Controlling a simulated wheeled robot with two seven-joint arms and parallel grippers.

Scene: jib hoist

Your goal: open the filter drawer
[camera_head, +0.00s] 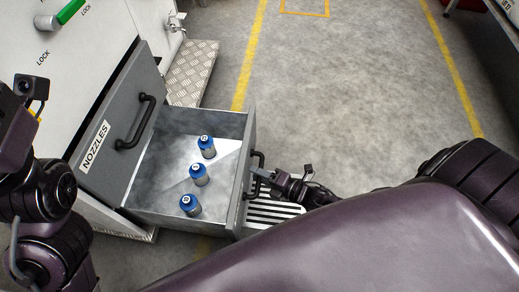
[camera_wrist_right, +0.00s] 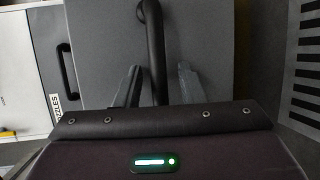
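The grey drawer (camera_head: 178,215) below the NOZZLES front stands pulled out from the cabinet; no label on its front is visible to me. My right gripper (camera_head: 263,176) is at this handle. In the right wrist view, its fingers (camera_wrist_right: 158,80) are on either side of the bar, with gaps showing, so it looks open around it. My left arm shows at the left edge, but its fingers do not.
The NOZZLES drawer (camera_head: 118,135) above appears closed, with its own black handle (camera_head: 136,122). A green lever (camera_head: 64,15) marked LOCK is on the white cabinet panel. A metal tread plate (camera_head: 195,75) lies beyond the open drawer. The floor (camera_head: 340,90) to the right is clear.

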